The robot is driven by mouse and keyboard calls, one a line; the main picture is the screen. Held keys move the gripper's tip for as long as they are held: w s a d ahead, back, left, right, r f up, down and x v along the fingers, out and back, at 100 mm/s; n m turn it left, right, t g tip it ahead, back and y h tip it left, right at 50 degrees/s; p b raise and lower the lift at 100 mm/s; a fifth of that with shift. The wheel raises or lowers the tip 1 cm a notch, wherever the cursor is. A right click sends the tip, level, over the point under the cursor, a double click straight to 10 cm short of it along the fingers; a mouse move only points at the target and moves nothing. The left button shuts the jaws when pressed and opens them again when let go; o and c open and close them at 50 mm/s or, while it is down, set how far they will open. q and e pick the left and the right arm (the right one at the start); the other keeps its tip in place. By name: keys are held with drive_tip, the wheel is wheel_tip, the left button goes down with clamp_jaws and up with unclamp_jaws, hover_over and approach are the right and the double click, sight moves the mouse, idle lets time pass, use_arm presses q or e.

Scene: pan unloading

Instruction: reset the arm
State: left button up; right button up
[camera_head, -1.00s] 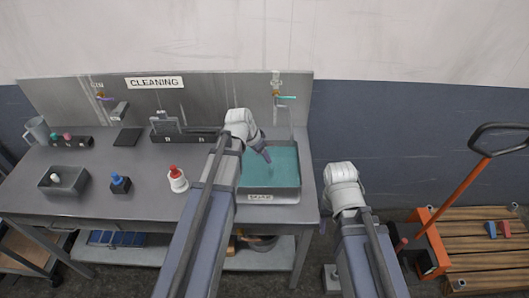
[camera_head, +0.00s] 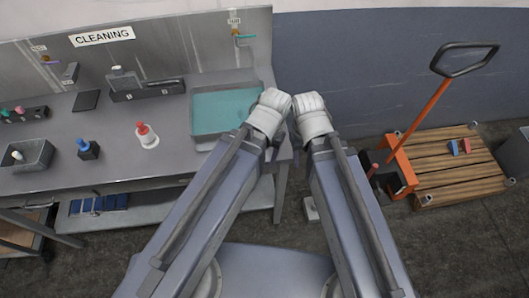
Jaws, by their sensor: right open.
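My right arm's white wrist (camera_head: 313,116) is at the middle of the view, off the right end of the cleaning table. The right gripper (camera_head: 297,138) is open but mostly hidden behind the wrist and arm. No held object shows at either wrist.
The grey table (camera_head: 120,135) holds a teal-filled basin (camera_head: 222,108), a red-topped bottle (camera_head: 146,136), a blue-topped item (camera_head: 87,148) and a small grey bin (camera_head: 28,155). An orange-handled cart with a wooden deck (camera_head: 455,165) stands at right.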

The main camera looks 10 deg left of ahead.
wheel_tip(320, 180, down, 8)
drive_tip(key=b, duration=0.8)
idle(0.5)
